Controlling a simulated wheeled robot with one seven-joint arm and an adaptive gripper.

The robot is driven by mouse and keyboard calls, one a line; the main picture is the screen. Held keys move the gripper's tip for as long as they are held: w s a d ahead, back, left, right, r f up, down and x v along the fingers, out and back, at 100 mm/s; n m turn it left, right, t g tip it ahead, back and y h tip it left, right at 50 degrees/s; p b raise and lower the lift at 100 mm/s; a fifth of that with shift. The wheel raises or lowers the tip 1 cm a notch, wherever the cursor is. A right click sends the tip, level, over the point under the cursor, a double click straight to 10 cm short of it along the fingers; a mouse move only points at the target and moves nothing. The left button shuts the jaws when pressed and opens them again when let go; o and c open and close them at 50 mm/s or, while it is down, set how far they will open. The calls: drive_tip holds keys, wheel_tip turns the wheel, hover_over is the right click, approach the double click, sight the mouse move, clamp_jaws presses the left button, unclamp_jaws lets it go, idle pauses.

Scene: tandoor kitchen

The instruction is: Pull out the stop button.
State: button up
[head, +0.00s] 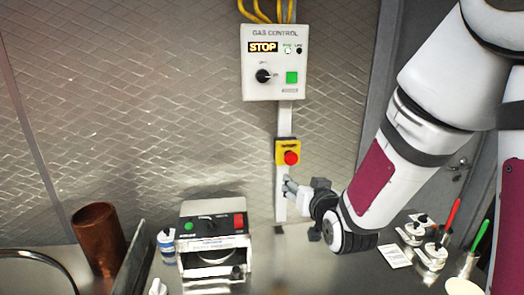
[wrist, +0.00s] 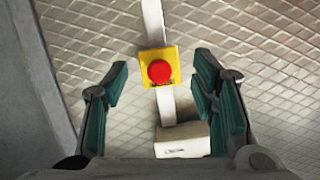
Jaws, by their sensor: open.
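The stop button (head: 291,158) is a round red knob on a yellow box (head: 282,146), fixed to a white vertical post below the gas control panel. In the wrist view the red button (wrist: 159,71) and its yellow plate (wrist: 174,55) show near the middle, between and beyond the fingers. My gripper (wrist: 160,85) is open and empty, with green-padded fingers left and right, apart from the button. In the head view my gripper (head: 290,188) is just below the yellow box, its fingertips near the post.
The gas control panel (head: 274,90) shows "STOP" on its display. Below on the steel counter stand a boxy machine (head: 213,222), a copper cup (head: 98,232), a small blue-labelled bottle (head: 167,244) and white dispensers (head: 431,256) at right. A textured metal wall lies behind.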

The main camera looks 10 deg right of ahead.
sight(292, 159)
drive_tip(key=w+t+b, duration=0.1)
drive_tip(key=w, duration=0.2)
drive_tip(key=w+r+m+t+b, duration=0.1)
drive_tip(key=w, duration=0.3)
drive_tip(key=w+t+b, duration=0.1)
drive_tip(key=w+b, duration=0.1)
drive_tip(key=w, duration=0.2)
drive_tip(key=shift+d+r, duration=0.3)
drive_tip(key=shift+r, duration=0.05)
drive_tip(key=shift+w, duration=0.7)
drive_tip(key=shift+c, duration=0.2)
